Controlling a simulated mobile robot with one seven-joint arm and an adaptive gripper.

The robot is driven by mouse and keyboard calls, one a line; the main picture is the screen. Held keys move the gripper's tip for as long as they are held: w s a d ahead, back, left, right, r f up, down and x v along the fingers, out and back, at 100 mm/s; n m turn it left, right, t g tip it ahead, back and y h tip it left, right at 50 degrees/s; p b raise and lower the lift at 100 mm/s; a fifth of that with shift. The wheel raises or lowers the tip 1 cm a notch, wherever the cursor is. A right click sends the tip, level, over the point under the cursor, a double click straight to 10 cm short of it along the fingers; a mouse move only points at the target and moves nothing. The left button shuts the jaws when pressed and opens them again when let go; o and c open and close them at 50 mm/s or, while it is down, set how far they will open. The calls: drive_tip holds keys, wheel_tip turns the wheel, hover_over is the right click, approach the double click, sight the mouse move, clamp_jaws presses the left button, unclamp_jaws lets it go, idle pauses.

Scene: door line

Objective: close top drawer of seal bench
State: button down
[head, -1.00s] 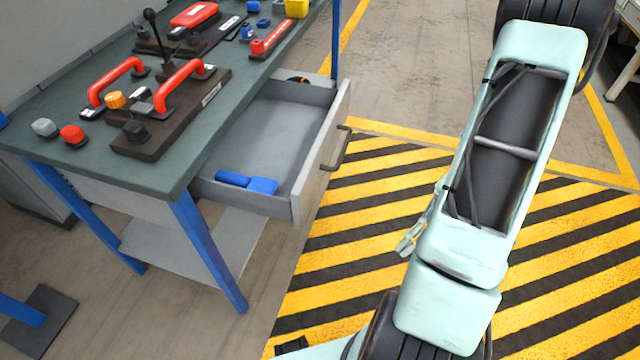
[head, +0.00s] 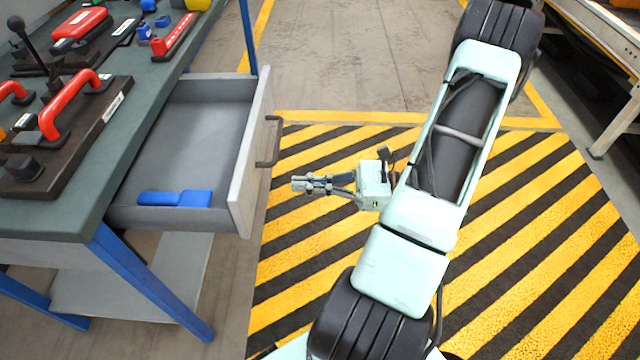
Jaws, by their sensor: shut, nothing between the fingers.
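The top drawer (head: 243,170) of the seal bench (head: 118,90) stands pulled well out, with its grey front facing right. A dark bar handle (head: 272,142) sits on that front. A blue object (head: 175,198) lies inside the drawer near its front-left corner in the picture. My gripper (head: 297,185) is shut and empty. It points left toward the drawer front, a little nearer the camera than the handle, with a gap between its fingertips and the drawer front.
Red-handled fixtures (head: 68,108) and small parts cover the bench top. A blue bench leg (head: 150,283) stands below the drawer. Yellow-black striped floor (head: 540,230) right of the drawer is open. A pale-framed table or conveyor (head: 615,60) stands at far right.

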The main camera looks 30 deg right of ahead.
sight(253, 183)
drive_tip(key=b+x, duration=0.1)
drive_tip(key=x, duration=0.6)
drive_tip(key=shift+w+a, duration=0.2)
drive_tip(key=shift+a, duration=0.05)
drive_tip(key=shift+w, duration=0.1)
